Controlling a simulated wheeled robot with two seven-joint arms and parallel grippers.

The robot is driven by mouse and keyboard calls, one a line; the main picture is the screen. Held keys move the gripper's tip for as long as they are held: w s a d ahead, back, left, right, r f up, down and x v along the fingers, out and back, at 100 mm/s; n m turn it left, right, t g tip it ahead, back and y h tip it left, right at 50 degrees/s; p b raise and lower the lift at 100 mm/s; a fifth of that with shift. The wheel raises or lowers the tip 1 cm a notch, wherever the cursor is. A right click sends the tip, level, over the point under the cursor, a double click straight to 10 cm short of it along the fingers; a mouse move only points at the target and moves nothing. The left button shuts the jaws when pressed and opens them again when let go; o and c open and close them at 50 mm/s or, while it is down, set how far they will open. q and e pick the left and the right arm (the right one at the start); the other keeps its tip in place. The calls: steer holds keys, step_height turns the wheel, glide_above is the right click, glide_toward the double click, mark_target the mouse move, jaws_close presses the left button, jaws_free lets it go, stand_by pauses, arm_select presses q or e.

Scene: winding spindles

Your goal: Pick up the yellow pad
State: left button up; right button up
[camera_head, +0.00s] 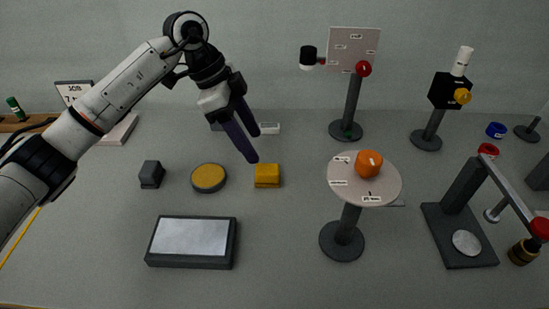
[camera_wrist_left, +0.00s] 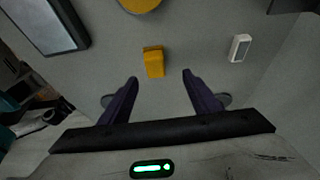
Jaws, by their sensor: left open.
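A small yellow block-shaped pad (camera_head: 267,176) lies on the grey table in the middle of the head view. It also shows in the left wrist view (camera_wrist_left: 153,62), just beyond the space between my fingertips. A round yellow-topped disc (camera_head: 209,178) with a dark rim lies to its left. It is cut off at the top edge of the left wrist view (camera_wrist_left: 140,4). My left gripper (camera_head: 254,146) is open and empty, its dark fingers slanting down above and behind the yellow block, apart from it. In the wrist view its fingers (camera_wrist_left: 159,77) are spread wide. My right gripper is not in view.
A dark tray with a pale top (camera_head: 191,238) lies in front, and a small dark block (camera_head: 151,174) to the left. A round stand (camera_head: 364,187) bearing an orange piece (camera_head: 369,164) rises to the right. A small white box (camera_head: 269,128) lies behind. Table around the yellow block is clear.

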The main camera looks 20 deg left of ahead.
mark_target(266, 168)
arm_select(q)
steer(key=x, duration=0.1)
steer(key=s+x, duration=0.1)
steer(key=x, duration=0.1)
steer(key=shift+w+d+f, duration=0.1)
steer(key=shift+d+f, duration=0.1)
steer(key=shift+f, duration=0.1)
steer(key=x, duration=0.6)
steer(key=shift+d, duration=0.1)
steer(key=shift+r, duration=0.1)
steer(key=c, duration=1.1)
